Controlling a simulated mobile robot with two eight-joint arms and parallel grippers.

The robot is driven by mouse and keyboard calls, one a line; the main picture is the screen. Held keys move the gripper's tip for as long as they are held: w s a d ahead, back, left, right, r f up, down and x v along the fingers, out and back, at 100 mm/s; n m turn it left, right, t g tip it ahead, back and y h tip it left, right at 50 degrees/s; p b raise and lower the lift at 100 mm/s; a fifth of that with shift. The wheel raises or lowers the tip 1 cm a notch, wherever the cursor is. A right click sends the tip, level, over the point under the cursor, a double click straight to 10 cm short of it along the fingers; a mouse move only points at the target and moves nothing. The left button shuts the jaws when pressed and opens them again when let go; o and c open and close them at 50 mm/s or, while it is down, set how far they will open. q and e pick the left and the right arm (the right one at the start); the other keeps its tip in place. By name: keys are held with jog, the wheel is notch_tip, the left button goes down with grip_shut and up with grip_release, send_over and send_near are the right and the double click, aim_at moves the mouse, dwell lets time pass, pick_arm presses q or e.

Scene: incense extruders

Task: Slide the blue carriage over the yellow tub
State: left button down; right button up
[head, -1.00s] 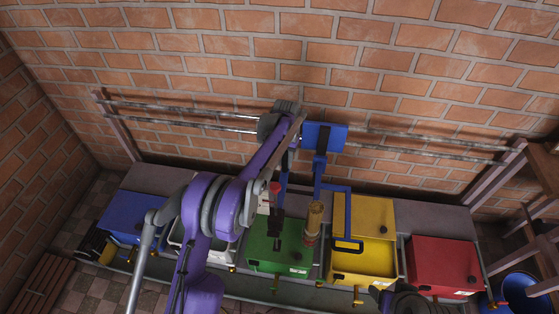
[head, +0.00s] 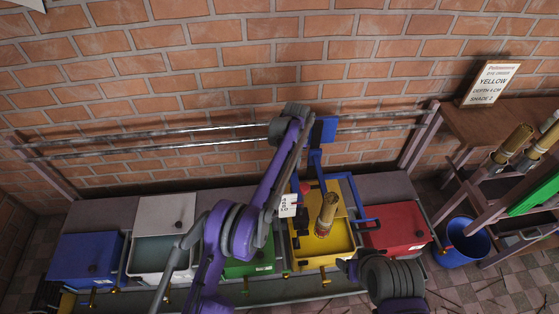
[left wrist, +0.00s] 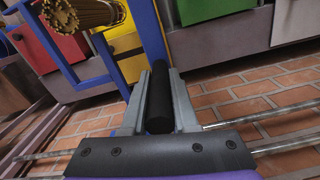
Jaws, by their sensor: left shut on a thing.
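The blue carriage (head: 324,131) is on the two wall rails, and its blue frame reaches down around the yellow tub (head: 333,262). A tan incense bundle (head: 327,212) hangs upright at the frame, above the yellow tub's open front. In the left wrist view, my left gripper (left wrist: 160,78) is shut on the carriage's black handle (left wrist: 160,100). The blue frame (left wrist: 150,35), the bundle (left wrist: 85,14) and part of the yellow tub (left wrist: 126,45) also show there. In the head view my arm hides the left fingertips.
The green tub (head: 250,268) is left of the yellow tub, partly behind my arm; the red tub (head: 398,228) is to its right. White and blue tubs stand farther left. The rails (head: 390,128) run on rightward to a post.

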pick_arm(q)
jog(key=shift+d, duration=0.4)
jog(key=c, duration=0.7)
grip_release()
jog(key=shift+r, duration=0.1)
notch_tip(320, 180, up, 11)
jog(key=shift+f+p, duration=0.2)
jog(key=shift+p, duration=0.7)
